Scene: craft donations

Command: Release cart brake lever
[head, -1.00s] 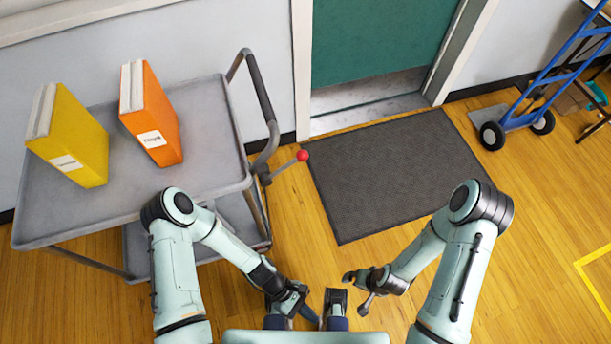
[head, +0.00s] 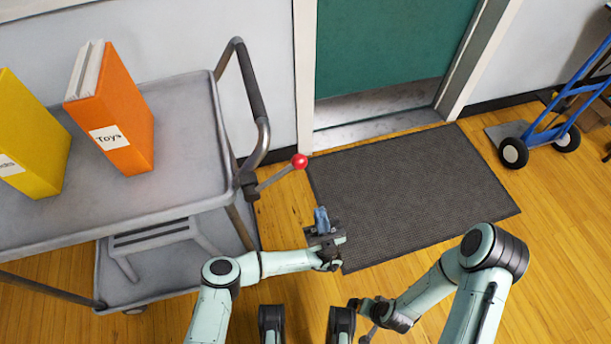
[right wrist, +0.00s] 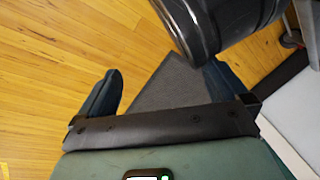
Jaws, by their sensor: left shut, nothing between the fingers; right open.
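The brake lever (head: 275,179) is a thin grey rod with a red ball knob (head: 299,161). It sticks out up and to the right from a dark bracket at the right corner of the grey cart (head: 190,98). My left gripper (head: 321,214) is shut and empty over the mat's left edge, below and slightly right of the knob in the head view, apart from it. My right gripper (head: 366,318) is low near my base, away from the lever. In the right wrist view its two fingers (right wrist: 160,92) are spread with nothing between them.
An orange "Toys" binder (head: 130,125) and a yellow binder (head: 32,140) stand on the cart's top. A dark mat (head: 410,190) lies before a green door (head: 385,45). A blue hand truck (head: 545,125) stands at the right.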

